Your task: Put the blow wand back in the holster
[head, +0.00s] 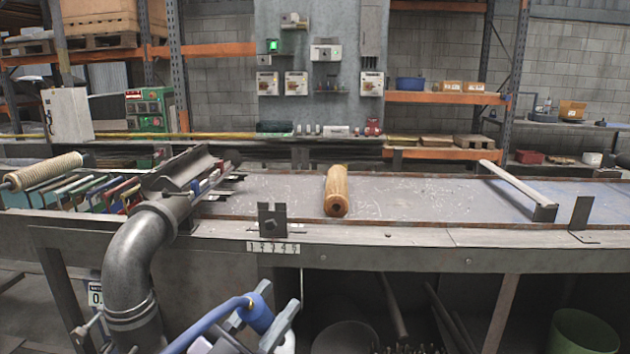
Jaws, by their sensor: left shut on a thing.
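The blow wand (258,313) shows as a blue handle with a blue hose running off to the lower left. My left gripper (275,300) is shut on the blue handle, low in front of the bench and below its front edge. A thin light rod stands just right of the fingers; I cannot tell if it is part of the wand. A dark notched bracket (271,222) stands empty on the bench's front edge, above the gripper and apart from it. It may be the holster; I cannot tell for sure. My right gripper is not in view.
A wooden roller (337,190) lies on the bench top (420,192). A thick grey pipe (138,250) bends down just left of my gripper. A rack of coloured bars is at the left. A green bin (582,332) stands below at the right. A metal crossbar spans the bench's right part.

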